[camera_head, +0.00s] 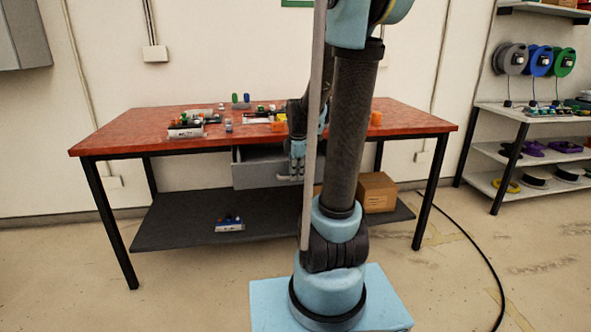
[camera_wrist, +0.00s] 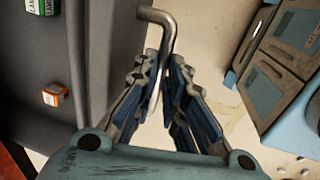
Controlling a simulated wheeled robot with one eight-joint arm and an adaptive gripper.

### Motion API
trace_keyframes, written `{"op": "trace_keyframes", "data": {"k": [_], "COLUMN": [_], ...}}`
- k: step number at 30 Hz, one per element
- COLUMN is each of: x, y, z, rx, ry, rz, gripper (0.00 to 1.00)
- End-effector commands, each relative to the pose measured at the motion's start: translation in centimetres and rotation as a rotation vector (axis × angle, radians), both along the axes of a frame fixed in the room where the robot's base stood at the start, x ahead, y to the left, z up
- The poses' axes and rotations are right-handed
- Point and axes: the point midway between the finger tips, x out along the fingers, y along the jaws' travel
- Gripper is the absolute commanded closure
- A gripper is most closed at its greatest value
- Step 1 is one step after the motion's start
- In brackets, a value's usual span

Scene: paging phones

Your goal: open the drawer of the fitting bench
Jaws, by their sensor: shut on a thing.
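The fitting bench (camera_head: 150,130) has a red top and dark legs. Its grey drawer (camera_head: 258,174) hangs under the middle of the top and stands partly pulled out, with some of its inside showing. In the wrist view the drawer (camera_wrist: 95,60) is at the left, with a green-and-white item (camera_wrist: 42,6) and an orange item (camera_wrist: 54,95) inside. The bent metal handle (camera_wrist: 170,22) runs down between my fingers. My gripper (camera_wrist: 165,80) is shut on the handle; it also shows at the drawer front in the head view (camera_head: 297,165). My arm hides the drawer's right end.
Small parts lie on the bench top. The dark lower shelf (camera_head: 175,222) holds a small item (camera_head: 229,224) and a cardboard box (camera_head: 378,192). A shelf rack with spools (camera_head: 540,62) stands at the right. A black cable (camera_head: 470,240) lies on the floor.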

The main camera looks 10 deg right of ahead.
Motion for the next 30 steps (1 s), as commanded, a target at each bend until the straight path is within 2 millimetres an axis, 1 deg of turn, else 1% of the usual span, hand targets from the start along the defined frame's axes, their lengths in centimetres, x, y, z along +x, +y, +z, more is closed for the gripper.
{"op": "trace_keyframes", "data": {"k": [3, 6, 19, 20, 21, 30], "x": [-0.9, -1.2, -1.4, -1.4, -1.4, -1.4], "y": [0.3, 0.3, 0.4, 0.4, 0.4, 0.2], "z": [0.0, 0.0, 0.0, 0.0, 0.0, 0.1], "rx": [0.006, 0.007, 0.007, 0.007, 0.007, 0.004], "ry": [0.0, 0.0, 0.0, 0.0, 0.0, 0.0], "rz": [0.002, 0.002, 0.004, 0.004, 0.004, 0.003], "gripper": [1.0, 1.0, 1.0, 0.84, 0.8, 0.8]}}
